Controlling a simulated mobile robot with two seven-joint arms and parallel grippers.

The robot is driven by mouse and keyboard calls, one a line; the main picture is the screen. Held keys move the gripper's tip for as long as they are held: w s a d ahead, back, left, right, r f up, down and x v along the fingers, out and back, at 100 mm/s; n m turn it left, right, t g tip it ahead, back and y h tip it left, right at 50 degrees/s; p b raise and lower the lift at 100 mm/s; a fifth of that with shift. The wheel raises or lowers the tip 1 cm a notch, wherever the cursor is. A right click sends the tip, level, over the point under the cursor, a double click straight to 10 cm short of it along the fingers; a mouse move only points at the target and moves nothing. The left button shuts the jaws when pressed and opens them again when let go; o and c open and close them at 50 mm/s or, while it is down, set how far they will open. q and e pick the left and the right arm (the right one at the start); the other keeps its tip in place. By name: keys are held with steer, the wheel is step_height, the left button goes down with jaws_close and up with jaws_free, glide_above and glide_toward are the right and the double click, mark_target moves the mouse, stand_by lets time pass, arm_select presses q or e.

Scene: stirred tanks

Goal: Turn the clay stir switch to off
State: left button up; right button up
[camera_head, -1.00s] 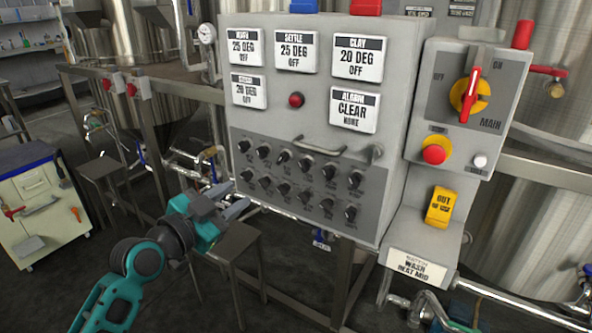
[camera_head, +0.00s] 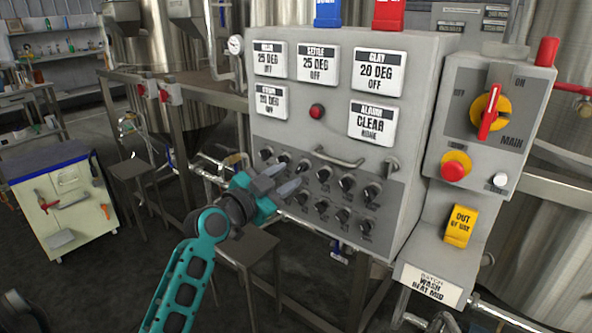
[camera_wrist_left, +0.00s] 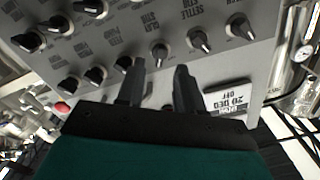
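The grey panel carries two rows of black rotary knobs. The knob with a label that seems to read clay stir (camera_wrist_left: 160,52) is third from the left in the top row (camera_head: 304,167); its label is blurred. My left gripper (camera_head: 289,177) is open in front of the panel's left half. In the wrist view, its two dark fingers (camera_wrist_left: 157,80) are apart, with this knob just beyond the gap, not visibly gripped. The clay display (camera_head: 381,72) reads 20 DEG OFF. My right gripper is not in view.
Other knobs (camera_wrist_left: 200,42) sit close on both sides. A bar handle (camera_head: 339,159) and a red button (camera_head: 317,111) are above the knobs. A stool (camera_head: 245,247) stands below my gripper.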

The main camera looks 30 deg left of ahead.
mark_target(298, 170)
arm_select(q)
steer(key=shift+w+d, duration=0.2)
steer(key=shift+w, duration=2)
jaws_close()
